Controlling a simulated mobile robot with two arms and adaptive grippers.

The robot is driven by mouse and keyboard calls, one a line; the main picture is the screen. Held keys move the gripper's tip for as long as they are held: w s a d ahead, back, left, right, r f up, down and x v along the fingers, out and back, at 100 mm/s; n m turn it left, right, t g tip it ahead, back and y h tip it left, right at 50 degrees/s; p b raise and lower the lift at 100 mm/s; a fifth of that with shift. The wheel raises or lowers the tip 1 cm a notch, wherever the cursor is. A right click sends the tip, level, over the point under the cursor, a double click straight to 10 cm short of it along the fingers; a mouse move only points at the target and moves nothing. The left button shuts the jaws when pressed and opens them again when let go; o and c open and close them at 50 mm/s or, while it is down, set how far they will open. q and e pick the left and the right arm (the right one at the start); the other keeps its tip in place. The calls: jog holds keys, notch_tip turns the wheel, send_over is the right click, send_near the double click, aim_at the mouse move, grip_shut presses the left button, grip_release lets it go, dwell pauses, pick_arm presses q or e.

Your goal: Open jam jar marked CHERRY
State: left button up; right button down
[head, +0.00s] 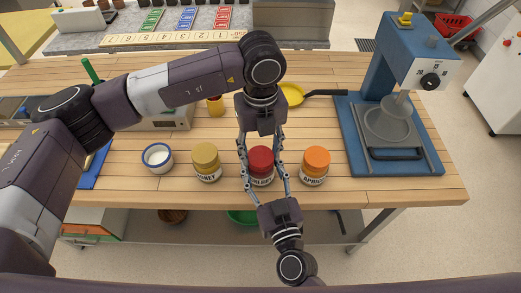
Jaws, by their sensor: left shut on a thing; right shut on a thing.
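The jam jar marked CHERRY (262,180) stands upright on the wooden table (330,188), with a red lid (261,158). My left gripper (260,163) reaches down from behind it, with its fingers on both sides of the lid, shut on it. My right gripper (262,181) comes from the front, with its fingers on both sides of the jar body, shut on it. The fingers of both hide the jar's sides and part of its label. The lid sits on the jar.
A jar with a gold lid (206,157) stands to the left and one with an orange lid (316,160) to the right. A white-and-blue cup (158,157) stands further left. A blue press (385,100) fills the right end. A yellow pan (291,94) lies behind.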

aim_at(260, 156)
pick_arm(q)
jog(key=n, duration=0.6)
jog(key=shift+r, duration=0.2)
dwell(0.4)
jog(key=shift+r, duration=0.9)
jog(key=shift+r, duration=0.1)
jog(key=shift+r, duration=1.95)
pick_arm(e)
jog(key=c, duration=0.8)
grip_release()
